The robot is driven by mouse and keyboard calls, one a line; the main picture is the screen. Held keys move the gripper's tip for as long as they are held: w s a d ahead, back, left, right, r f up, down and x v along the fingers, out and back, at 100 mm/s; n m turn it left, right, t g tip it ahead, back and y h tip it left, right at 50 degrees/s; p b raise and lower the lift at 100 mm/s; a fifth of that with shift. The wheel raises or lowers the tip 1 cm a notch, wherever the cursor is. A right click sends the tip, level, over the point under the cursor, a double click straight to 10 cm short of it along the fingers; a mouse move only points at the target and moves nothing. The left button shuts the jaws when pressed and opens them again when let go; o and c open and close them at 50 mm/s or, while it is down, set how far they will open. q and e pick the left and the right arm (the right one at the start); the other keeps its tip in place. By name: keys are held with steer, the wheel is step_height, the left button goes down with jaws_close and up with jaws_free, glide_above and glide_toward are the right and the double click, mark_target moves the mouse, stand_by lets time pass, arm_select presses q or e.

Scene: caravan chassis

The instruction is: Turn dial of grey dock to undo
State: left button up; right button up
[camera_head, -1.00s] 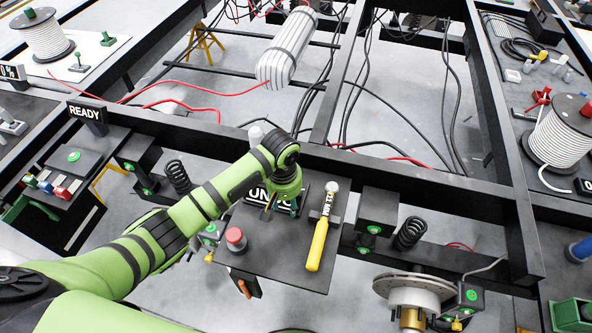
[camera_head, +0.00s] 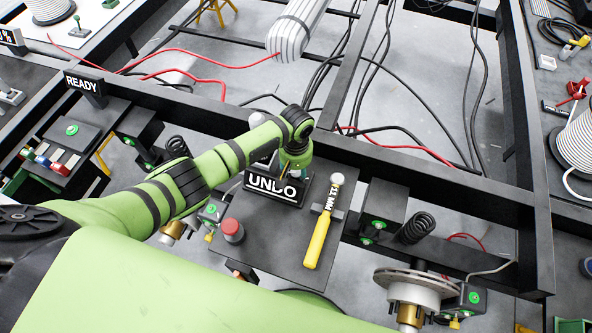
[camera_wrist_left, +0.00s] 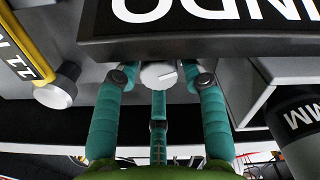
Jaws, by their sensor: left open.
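A grey dock (camera_head: 268,243) with a black UNDO sign (camera_head: 272,187) stands in front of the chassis rail in the head view. In the left wrist view the sign (camera_wrist_left: 200,22) fills the top, and a small pale round dial (camera_wrist_left: 158,75) with a dark pointer mark shows below it. My left gripper (camera_head: 296,172) is down by the sign, its fingers partly hidden. In the left wrist view its teal fingers stand open on either side of the dial; whether they touch it I cannot tell. The dial is not clear in the head view. My right gripper is out of view.
A yellow-handled tool (camera_head: 322,230) marked 11 MM and a red button (camera_head: 232,230) are on the dock's top. A black rail (camera_head: 400,165) runs just behind. A READY sign (camera_head: 85,88) is at left, and a brake disc (camera_head: 413,287) at lower right.

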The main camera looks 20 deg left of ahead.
arm_select(q)
steer(key=shift+f, duration=0.15)
steer(key=c, duration=0.8)
jaws_close()
steer(key=shift+s+r+n+p, duration=0.1)
steer(key=shift+r+n+p, duration=0.2)
steer(key=shift+n+p, duration=0.6)
steer(key=shift+f+p, duration=0.2)
steer(key=shift+p, duration=0.2)
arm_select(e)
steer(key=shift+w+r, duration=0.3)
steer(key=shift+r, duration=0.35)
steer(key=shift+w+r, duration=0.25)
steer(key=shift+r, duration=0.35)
